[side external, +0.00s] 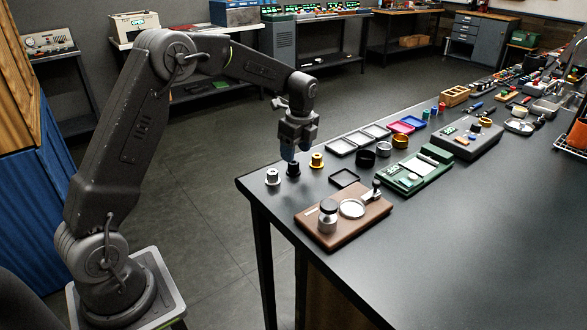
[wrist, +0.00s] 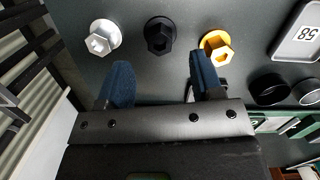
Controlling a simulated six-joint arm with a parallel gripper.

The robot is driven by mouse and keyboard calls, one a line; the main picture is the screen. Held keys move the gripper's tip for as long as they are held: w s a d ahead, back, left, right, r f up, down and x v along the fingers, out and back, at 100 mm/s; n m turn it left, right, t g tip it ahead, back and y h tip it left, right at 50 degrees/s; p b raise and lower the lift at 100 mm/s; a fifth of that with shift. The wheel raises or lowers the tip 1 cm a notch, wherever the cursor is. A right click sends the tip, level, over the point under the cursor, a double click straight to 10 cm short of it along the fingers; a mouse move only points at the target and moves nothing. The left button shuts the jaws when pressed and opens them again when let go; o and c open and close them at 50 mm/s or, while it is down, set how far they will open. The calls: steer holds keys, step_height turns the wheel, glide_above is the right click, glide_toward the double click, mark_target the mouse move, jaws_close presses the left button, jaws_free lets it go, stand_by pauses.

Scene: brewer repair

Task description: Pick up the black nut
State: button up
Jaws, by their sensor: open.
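The black nut (wrist: 159,35) stands on the dark tabletop in the wrist view, between a silver nut (wrist: 102,37) and a gold nut (wrist: 217,46). In the side view the black nut (side external: 293,169) sits just below my gripper (side external: 289,153), between the silver nut (side external: 272,177) and the gold nut (side external: 317,160). In the wrist view my gripper (wrist: 162,80) is open and empty, its two blue fingertips spread apart. The black nut lies beyond the fingertips, near the middle of the gap, and nothing hides it there.
A green scale (side external: 414,174) and black rings (side external: 366,158) stand to the right. The table's left edge is close to the silver nut.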

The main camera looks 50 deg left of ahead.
mark_target(294, 168)
steer(key=f, duration=0.3)
steer(key=a+f, duration=0.1)
steer(key=f, duration=0.1)
steer(key=shift+s, duration=0.1)
steer(key=c, duration=1)
steer(key=shift+r, duration=0.1)
